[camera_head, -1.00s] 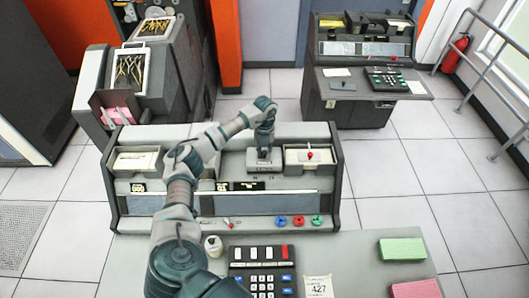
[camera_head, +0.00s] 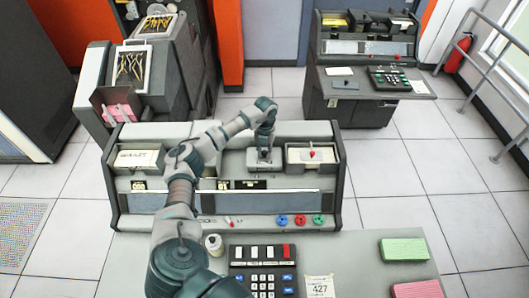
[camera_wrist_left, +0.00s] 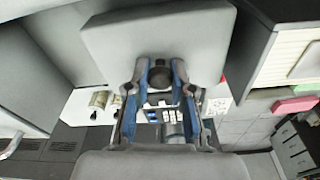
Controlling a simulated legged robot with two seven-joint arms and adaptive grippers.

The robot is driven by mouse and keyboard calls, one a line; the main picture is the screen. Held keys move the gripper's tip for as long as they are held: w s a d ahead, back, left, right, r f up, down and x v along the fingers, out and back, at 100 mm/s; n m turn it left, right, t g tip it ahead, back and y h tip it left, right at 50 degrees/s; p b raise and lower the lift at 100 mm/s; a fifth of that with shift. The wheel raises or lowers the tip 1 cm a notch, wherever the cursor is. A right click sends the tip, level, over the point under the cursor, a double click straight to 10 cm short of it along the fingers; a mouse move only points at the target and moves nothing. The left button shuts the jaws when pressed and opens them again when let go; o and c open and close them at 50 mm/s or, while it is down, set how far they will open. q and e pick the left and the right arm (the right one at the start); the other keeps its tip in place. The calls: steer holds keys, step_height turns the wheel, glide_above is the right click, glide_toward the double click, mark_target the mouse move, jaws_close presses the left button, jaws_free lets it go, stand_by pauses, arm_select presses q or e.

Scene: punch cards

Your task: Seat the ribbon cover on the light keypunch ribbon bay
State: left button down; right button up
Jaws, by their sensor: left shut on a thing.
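The light keypunch (camera_head: 160,185) stands in front of me in the head view. My left gripper (camera_head: 264,157) points down over the middle of its top, at the ribbon bay. It is shut on the knob of the ribbon cover (camera_head: 253,167), a grey plate that lies low at the bay. In the left wrist view the blue-padded fingers (camera_wrist_left: 160,85) close around the dark round knob, and the flat grey cover (camera_wrist_left: 110,35) extends beyond it. The bay under the cover is hidden. I cannot tell whether the cover touches its rim. My right gripper is not in view.
A card tray (camera_head: 135,159) lies left of the bay, and a tray with a red knob (camera_head: 312,155) lies right of it. A keyboard (camera_head: 262,270), a small white jar (camera_head: 214,245) and green cards (camera_head: 404,250) are nearer me. A darker keypunch (camera_head: 360,90) stands behind.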

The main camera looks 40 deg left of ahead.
mark_target(265, 152)
arm_select(q)
steer(key=shift+d+f, duration=0.1)
steer(key=shift+f, duration=0.3)
stand_by(0.6)
steer(key=shift+f, duration=0.4)
stand_by(0.6)
steer(key=c, duration=0.5)
jaws_free()
steer(key=shift+r+p, duration=3.75)
steer(key=shift+r, duration=0.8)
steer(key=shift+f, duration=0.1)
